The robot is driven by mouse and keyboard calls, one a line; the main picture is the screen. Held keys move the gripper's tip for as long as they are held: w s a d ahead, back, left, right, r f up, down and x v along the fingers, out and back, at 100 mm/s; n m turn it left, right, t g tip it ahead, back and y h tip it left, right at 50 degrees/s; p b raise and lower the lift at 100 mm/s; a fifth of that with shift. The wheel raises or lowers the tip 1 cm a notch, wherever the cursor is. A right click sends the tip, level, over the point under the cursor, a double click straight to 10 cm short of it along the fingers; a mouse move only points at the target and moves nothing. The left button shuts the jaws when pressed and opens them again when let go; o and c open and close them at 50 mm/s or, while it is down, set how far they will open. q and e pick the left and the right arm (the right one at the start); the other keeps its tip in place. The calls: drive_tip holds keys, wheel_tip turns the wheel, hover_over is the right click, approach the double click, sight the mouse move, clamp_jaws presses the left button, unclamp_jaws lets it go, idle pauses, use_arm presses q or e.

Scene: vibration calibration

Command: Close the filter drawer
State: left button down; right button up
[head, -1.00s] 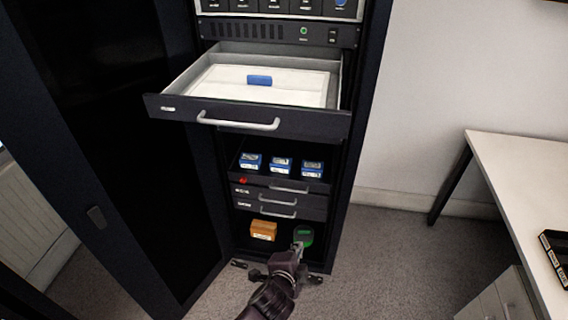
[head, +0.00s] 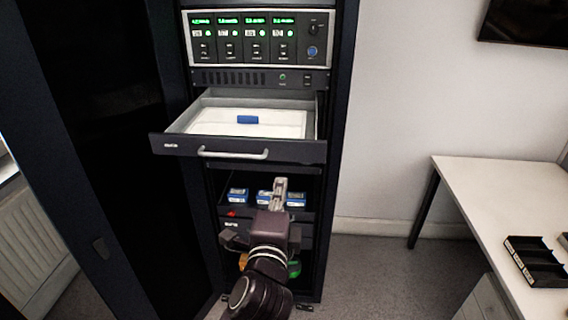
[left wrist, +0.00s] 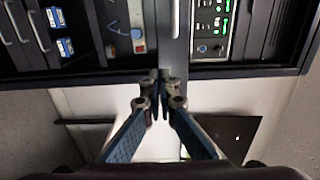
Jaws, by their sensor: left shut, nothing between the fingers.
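A wide drawer (head: 235,149) with a dark front and a pale bar handle (head: 233,153) stands far out of the black cabinet. A blue block (head: 248,119) rests on the white sheet inside it. I cannot read the drawer's label, so I cannot confirm it is the filter drawer. My left gripper (head: 279,186) is below the drawer front's right half, apart from the handle, in front of small blue boxes (head: 237,195). In the left wrist view the gripper (left wrist: 160,77) is shut and empty. The right gripper is not in view.
An instrument with green displays (head: 257,38) is above the drawer. The cabinet door (head: 100,150) stands open at left. My arm partly hides the lower drawers and a green item (head: 294,268). A white table (head: 490,210) with black trays (head: 535,262) is at right; floor between is clear.

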sight(286, 160)
use_arm(q)
drive_tip(key=w+p, duration=0.2)
drive_tip(key=w, duration=0.4)
drive_tip(key=shift+w+d+r, duration=0.1)
drive_tip(key=shift+w+d, duration=0.05)
drive_tip(key=shift+w, duration=0.8)
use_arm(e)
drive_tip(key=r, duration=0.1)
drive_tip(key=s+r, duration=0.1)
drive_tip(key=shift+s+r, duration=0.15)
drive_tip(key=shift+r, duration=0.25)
use_arm(q)
drive_tip(key=shift+w, duration=0.1)
